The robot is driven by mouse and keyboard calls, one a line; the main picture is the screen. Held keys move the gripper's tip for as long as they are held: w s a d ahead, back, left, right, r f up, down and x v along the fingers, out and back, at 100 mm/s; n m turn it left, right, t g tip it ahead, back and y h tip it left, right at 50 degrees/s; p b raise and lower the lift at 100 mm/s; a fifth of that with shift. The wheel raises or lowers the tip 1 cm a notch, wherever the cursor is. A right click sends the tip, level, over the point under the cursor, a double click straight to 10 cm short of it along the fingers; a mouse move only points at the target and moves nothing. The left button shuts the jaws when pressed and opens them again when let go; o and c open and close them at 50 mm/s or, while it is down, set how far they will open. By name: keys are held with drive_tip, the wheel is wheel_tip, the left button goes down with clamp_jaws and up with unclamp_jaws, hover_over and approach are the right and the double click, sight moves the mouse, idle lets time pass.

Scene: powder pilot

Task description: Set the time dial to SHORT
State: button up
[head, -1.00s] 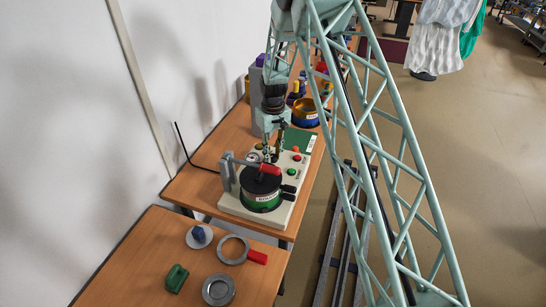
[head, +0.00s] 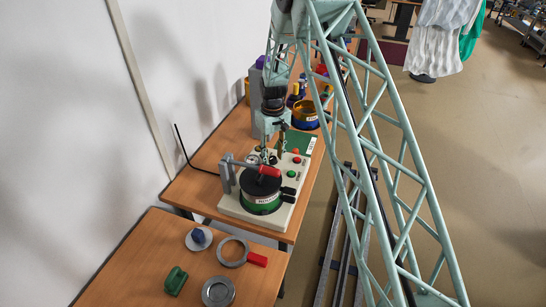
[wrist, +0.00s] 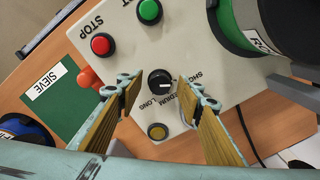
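The time dial (wrist: 160,83) is a round black knob on the cream control panel (wrist: 135,65), seen in the wrist view. Printed words curve around its right and lower side, upside down: SHORT, MEDIUM and LONG, partly covered by a finger. A pale mark on the knob points roughly right, toward the words; the exact setting is hard to read. My gripper (wrist: 160,105) is open, with one finger on each side of the dial and apart from it. In the head view my gripper (head: 273,152) is over the panel behind the black-lidded pot.
On the panel are a green button (wrist: 149,11), a red STOP button (wrist: 102,44), an orange knob (wrist: 88,77) and a yellowish button (wrist: 157,131). The green-and-black pot (head: 262,192) stands close by. A green SIEVE plate (wrist: 60,100) lies beside the panel.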

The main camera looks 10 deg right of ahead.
sight(273, 158)
wheel_tip(273, 158, up, 12)
idle(1.1)
idle(0.4)
